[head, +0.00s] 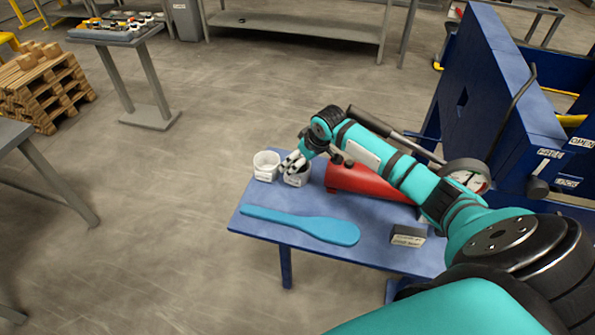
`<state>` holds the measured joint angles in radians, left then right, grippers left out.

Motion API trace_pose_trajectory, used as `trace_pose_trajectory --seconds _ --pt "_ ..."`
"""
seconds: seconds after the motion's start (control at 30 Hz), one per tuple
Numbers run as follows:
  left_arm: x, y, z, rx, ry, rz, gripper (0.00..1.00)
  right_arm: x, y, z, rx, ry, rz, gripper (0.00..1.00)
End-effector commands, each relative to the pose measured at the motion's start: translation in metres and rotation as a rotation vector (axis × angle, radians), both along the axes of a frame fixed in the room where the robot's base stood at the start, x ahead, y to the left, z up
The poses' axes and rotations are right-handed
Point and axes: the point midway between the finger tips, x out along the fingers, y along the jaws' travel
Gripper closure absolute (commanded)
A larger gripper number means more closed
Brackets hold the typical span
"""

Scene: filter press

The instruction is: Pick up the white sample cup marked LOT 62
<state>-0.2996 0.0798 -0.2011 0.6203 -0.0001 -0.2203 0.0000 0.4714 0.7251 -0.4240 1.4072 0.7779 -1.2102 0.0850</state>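Two white cups stand on the blue table (262,217) near its far left corner. The left cup (266,172) is upright and has a label too small to read. The right cup (295,181) also has an unreadable label, so I cannot tell which is LOT 62. My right gripper (292,163) is at the right cup's rim, with its fingers covering part of the opening. Whether the fingers are spread, closed or touching the rim is not clear. My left gripper is out of view.
A blue paddle (318,228) lies along the table's front. A red cylinder (362,182) with a gauge (466,178) lies behind my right arm. A small grey block (408,236) sits at the right. The blue press (490,75) stands beyond.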

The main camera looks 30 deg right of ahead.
Motion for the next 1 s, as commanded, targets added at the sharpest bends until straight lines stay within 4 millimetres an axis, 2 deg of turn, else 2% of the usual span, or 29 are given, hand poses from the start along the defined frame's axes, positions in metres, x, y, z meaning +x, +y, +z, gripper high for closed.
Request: trace_pose_trajectory --seconds 0.2,0.33,0.67,1.0 --pt "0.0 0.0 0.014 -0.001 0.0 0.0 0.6 0.011 0.005 -0.024 0.002 0.004 -0.001 0.0" --pt "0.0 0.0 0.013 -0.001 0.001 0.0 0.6 0.018 0.005 -0.039 0.001 0.001 -0.001 0.0" --pt "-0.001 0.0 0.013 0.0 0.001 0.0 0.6 0.019 0.005 -0.045 0.0 0.001 0.0 0.0" --pt "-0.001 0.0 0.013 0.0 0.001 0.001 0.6 0.019 0.005 -0.045 0.0 0.001 0.0 0.44"
